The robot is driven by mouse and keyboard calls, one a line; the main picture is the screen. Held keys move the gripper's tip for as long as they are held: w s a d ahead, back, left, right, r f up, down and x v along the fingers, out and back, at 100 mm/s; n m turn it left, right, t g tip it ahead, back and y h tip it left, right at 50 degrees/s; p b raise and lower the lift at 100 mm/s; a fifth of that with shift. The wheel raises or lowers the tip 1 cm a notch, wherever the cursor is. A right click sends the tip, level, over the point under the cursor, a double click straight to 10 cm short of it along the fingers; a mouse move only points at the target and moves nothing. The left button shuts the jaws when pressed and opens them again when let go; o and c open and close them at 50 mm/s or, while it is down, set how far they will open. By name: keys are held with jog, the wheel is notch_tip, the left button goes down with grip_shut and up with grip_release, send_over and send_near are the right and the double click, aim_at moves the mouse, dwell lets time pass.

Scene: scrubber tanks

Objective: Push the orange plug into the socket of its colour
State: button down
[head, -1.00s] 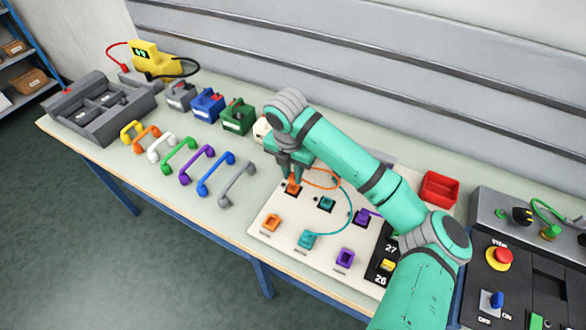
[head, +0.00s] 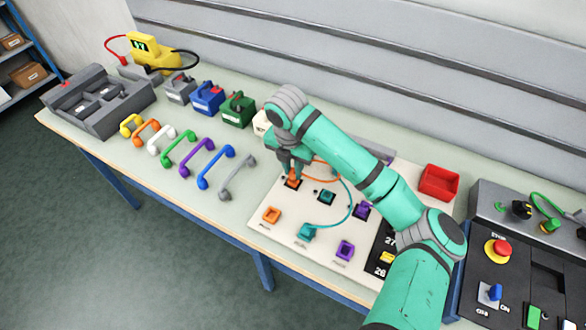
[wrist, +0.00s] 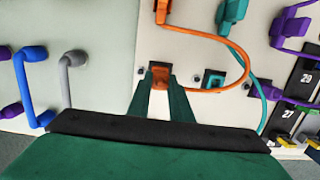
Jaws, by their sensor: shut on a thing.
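The orange plug (wrist: 160,77) is between the fingers of my gripper (wrist: 160,95), at a dark square holder in the middle row of the white board (head: 325,220). In the head view, the orange plug (head: 292,182) shows just below my gripper (head: 293,168). I cannot tell whether it is lifted clear of the holder. Its orange cable (wrist: 215,38) loops right and back to an orange piece (wrist: 162,10) on the board. The orange socket (head: 271,215) is in the front row, left, and looks empty; my gripper's body hides it in the wrist view.
A teal plug (head: 305,232) sits in the front row beside the orange socket; its cable arcs across the board. An empty purple socket (head: 345,250) is further right. A purple plug (head: 362,210) stands in the middle row. Coloured handles (head: 215,170) lie left of the board.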

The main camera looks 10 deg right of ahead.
jog(key=shift+f, duration=1)
jog(key=c, duration=1)
grip_release()
jog(key=shift+c, duration=0.2)
jog(key=shift+r, duration=0.1)
jog(key=shift+r, duration=4.2)
